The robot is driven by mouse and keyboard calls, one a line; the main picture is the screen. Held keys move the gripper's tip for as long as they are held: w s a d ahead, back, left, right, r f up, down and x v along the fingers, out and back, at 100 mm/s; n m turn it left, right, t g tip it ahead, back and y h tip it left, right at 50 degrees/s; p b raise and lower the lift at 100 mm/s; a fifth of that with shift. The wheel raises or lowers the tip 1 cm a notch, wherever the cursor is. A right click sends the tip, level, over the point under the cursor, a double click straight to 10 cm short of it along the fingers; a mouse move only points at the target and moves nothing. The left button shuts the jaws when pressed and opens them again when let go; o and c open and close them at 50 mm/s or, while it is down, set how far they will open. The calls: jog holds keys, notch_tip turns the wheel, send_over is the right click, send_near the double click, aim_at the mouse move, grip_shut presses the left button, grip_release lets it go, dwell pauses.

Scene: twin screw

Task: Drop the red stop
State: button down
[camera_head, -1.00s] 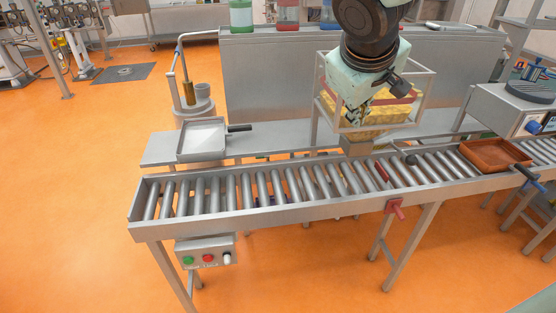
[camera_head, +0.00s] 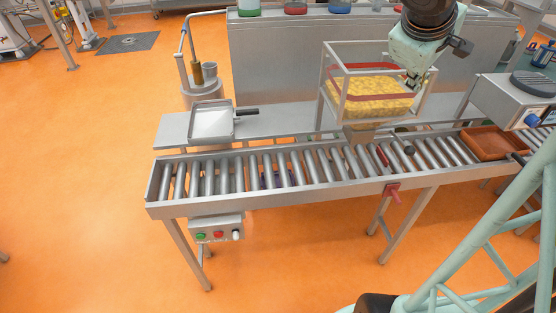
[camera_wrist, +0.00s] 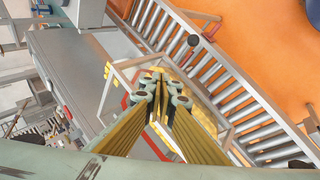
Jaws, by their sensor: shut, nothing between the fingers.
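A red stop lever (camera_head: 392,190) sits on the front rail of the roller conveyor (camera_head: 270,203), right of the middle. A thin red bar (camera_head: 383,155) lies among the rollers behind it; I cannot tell whether the two are joined. My gripper (camera_head: 413,84) is shut and empty, high at the right side of the hopper and well behind and above the red lever. In the wrist view my closed fingers (camera_wrist: 168,88) show over the hopper frame, apart from the conveyor.
The clear-walled hopper (camera_head: 340,50) holds yellow pieces (camera_head: 375,97) behind the conveyor. A black-knobbed lever (camera_head: 408,148) stands near the rollers. The floor in front is open.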

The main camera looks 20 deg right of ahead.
jog(key=s+d+f+m+g+y+p, duration=0.1)
jog(key=s+d+f+m+y+p, duration=0.15)
jog(key=d+f, duration=0.55)
jog(key=s+d+f+m+y+p, duration=0.1)
jog(key=d+f+y+p, duration=0.2)
jog(key=f, duration=0.9)
jog(key=s+f+m+y+p, duration=0.1)
jog(key=s+f, duration=0.4)
jog(key=f, duration=0.5)
jog(key=m+p, duration=0.1)
jog(key=p, duration=0.1)
jog(key=shift+a+f+t+p, duration=0.25)
jog(key=shift+f+t+p, duration=0.05)
jog(key=shift+f+p, duration=0.1)
jog(key=shift+f, duration=0.15)
jog(key=b, duration=0.6)
send_over(400, 200)
jog(key=f, duration=1.1)
jog(key=shift+d, duration=0.35)
jog(key=shift+a+f, duration=0.25)
jog(key=shift+f, duration=0.8)
jog(key=shift+f+b, duration=0.1)
jog(key=shift+b, duration=0.2)
